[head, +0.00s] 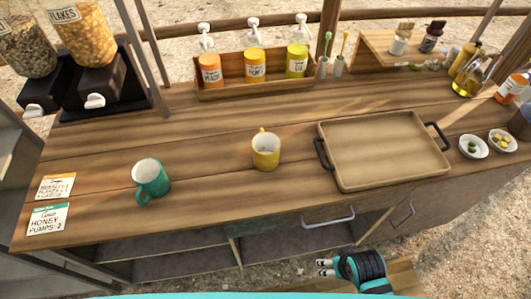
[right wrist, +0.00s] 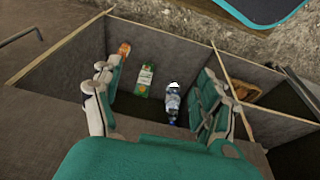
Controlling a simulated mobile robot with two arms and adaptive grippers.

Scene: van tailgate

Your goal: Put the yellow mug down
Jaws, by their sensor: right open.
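The yellow mug (head: 266,150) stands upright on the wooden counter (head: 215,190), near the middle of the head view, left of the wooden tray. Its handle points away to the back. No gripper touches it. My right gripper (head: 324,267) is in front of the counter, low and to the right of the mug. In the right wrist view its fingers (right wrist: 160,100) are spread apart with nothing held between them. The mug does not show in the right wrist view. My left gripper is not in view.
A teal mug (head: 150,181) and two order cards (head: 50,203) are on the counter at left. A tray with dark handles (head: 385,155) lies at right. A pump-bottle rack (head: 255,91) stands behind. Below, an open compartment (right wrist: 140,40) holds several packages and a bottle.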

